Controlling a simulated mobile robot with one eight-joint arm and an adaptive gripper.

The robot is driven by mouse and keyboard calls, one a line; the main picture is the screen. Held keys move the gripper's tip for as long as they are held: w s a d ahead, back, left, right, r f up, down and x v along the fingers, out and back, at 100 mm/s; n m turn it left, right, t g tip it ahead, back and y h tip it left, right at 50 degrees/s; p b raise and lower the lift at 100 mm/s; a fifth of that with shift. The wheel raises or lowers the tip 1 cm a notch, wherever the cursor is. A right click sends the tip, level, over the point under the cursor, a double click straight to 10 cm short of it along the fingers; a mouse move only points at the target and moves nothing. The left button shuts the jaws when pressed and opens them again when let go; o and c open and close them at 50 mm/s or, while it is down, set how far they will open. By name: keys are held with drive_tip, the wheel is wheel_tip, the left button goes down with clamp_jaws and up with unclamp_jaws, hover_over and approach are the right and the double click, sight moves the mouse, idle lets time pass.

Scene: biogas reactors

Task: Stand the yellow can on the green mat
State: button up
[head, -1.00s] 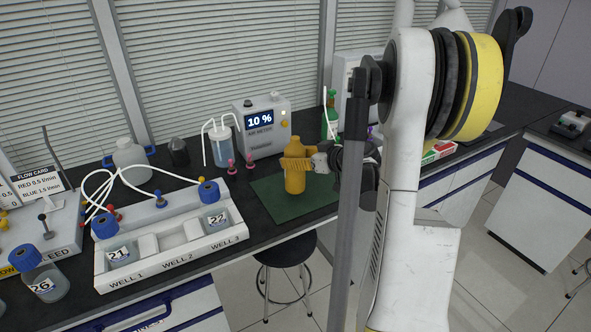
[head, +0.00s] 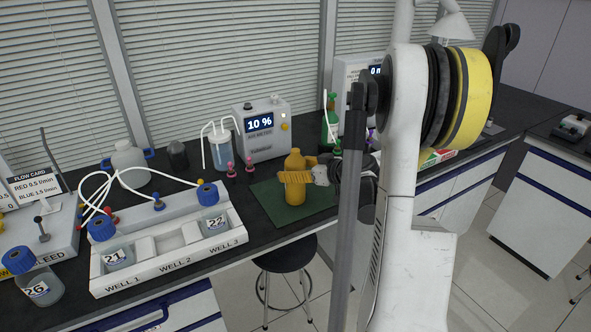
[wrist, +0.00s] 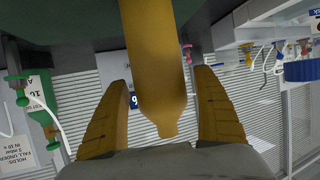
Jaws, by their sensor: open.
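The yellow can (head: 294,192), bottle-shaped with a narrow neck, stands upright on the green mat (head: 268,200) on the dark bench. It also shows upside down in the wrist view (wrist: 155,70), between the two fingers. My gripper (head: 296,176) is level with the can's upper body, one yellow finger across its front. In the wrist view, my gripper (wrist: 162,110) is open, with a gap visible on each side of the can. The can's base meets the mat in the head view.
A gas meter reading 10 % (head: 262,128) and a clear wash bottle (head: 222,150) stand behind the can. A green bottle (head: 330,125) is at the back right. A white well rack (head: 170,250) is on the left. A stool (head: 286,256) stands below the bench.

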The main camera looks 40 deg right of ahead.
drive_tip(key=a+p+v, duration=0.1)
drive_tip(key=p+v, duration=0.2)
drive_tip(key=v, duration=0.9)
drive_tip(key=w+a+r+g+y, duration=0.1)
drive_tip(key=a+g, duration=0.1)
drive_tip(key=a, duration=0.9)
drive_tip(key=w+a+r+g, duration=0.1)
drive_tip(key=a+r+g, duration=0.15)
drive_tip(key=a, duration=0.75)
drive_tip(key=s+a+g+h, duration=0.1)
drive_tip(key=s+a+h, duration=0.1)
drive_tip(key=s+a, duration=0.9)
drive_tip(key=shift+a+r+m+g, duration=0.35)
drive_tip(key=shift+a+m, duration=0.05)
drive_tip(key=shift+a, duration=0.75)
